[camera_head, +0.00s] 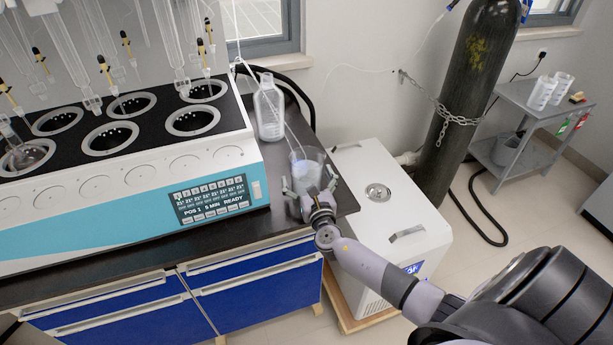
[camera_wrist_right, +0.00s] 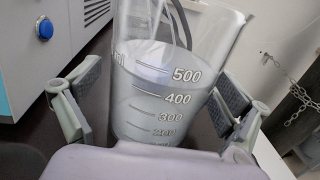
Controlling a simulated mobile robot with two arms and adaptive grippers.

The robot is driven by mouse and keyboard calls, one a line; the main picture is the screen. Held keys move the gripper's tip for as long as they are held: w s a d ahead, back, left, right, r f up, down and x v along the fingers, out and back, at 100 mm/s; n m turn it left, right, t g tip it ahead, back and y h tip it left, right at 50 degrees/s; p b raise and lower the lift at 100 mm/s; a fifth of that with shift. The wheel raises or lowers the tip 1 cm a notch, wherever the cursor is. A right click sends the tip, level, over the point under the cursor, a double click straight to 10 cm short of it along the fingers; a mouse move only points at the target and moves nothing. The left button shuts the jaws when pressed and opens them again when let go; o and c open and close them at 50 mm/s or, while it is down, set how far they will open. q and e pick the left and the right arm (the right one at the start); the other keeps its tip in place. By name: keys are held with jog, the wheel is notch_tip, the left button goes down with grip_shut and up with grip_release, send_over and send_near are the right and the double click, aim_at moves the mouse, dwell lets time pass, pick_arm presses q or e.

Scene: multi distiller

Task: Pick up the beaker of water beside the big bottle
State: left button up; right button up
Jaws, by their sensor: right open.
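The beaker of water (camera_head: 307,166) is a clear graduated glass standing on the dark counter's right end, in front of the big bottle (camera_head: 268,108). A thin tube runs from the bottle area toward the beaker. My right gripper (camera_head: 309,190) is at the beaker, open, with its fingers on either side of the glass. In the right wrist view, the beaker (camera_wrist_right: 165,95) with its printed scale stands between the fingers, and gaps show beside them. The lower part of the beaker is hidden by the gripper there. My left gripper is not in view.
A multi-position distiller (camera_head: 225,165) with a lit display fills the counter to the left. A white chiller box (camera_head: 375,215) stands on the floor to the right. A chained gas cylinder (camera_head: 462,95) and a grey cart (camera_head: 520,110) with beakers are further right.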

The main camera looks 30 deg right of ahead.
aim_at(303, 159)
jog(key=shift+c, duration=0.4)
jog(key=c, duration=1.7)
jog(key=shift+r, duration=0.15)
jog(key=shift+c, duration=0.5)
jog(key=shift+r, duration=0.15)
jog(key=shift+r+p, duration=0.65)
jog(key=shift+r, duration=0.55)
notch_tip(303, 159, up, 17)
jog(key=p, duration=0.5)
jog(key=shift+p, duration=0.3)
